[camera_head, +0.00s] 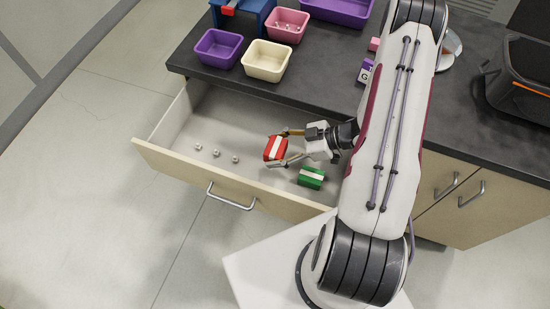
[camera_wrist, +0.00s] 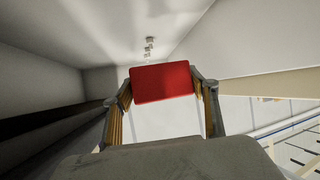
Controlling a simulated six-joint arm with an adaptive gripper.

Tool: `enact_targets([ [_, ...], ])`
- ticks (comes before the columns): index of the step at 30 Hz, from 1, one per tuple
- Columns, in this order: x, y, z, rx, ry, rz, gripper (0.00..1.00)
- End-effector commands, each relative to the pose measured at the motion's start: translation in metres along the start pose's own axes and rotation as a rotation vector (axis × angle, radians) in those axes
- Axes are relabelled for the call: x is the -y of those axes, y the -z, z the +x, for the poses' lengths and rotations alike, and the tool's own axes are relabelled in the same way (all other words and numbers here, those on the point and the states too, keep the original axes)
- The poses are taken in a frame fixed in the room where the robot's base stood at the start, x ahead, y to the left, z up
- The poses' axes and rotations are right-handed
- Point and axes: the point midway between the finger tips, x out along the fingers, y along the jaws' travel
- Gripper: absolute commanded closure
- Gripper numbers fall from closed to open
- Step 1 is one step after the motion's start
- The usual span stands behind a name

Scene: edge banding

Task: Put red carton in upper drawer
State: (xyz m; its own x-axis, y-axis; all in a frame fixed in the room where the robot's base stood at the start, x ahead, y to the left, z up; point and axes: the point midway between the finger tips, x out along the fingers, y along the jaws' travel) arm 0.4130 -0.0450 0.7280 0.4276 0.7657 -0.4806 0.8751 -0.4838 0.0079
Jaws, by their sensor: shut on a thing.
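The red carton (camera_head: 275,148) with a white stripe is between the fingers of my gripper (camera_head: 284,149), over or in the open upper drawer (camera_head: 165,153). In the wrist view the red carton (camera_wrist: 162,82) fills the space between both fingertips of my gripper (camera_wrist: 162,85), which touch its sides. The drawer's inner walls show around it there. I cannot tell whether the carton touches the drawer floor. The drawer is pulled out from the cabinet and has a metal handle (camera_head: 231,196).
A green carton (camera_head: 311,178) lies in the drawer near my gripper. Several small metal nuts (camera_head: 216,153) lie toward its left end. On the dark countertop (camera_head: 310,89) stand purple (camera_head: 219,48), cream (camera_head: 266,60) and pink (camera_head: 287,25) bins. A dark bag-like object (camera_head: 520,80) stands at right.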

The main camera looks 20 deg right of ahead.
Motion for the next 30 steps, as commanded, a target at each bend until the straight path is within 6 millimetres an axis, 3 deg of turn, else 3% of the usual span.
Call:
enact_targets([
  [9,0.000,-0.023,0.013,0.000,0.000,0.000,0.64],
  [23,0.000,-0.026,0.014,0.000,0.000,0.000,0.64],
  [30,0.001,-0.039,0.022,0.000,0.001,0.001,0.64],
])
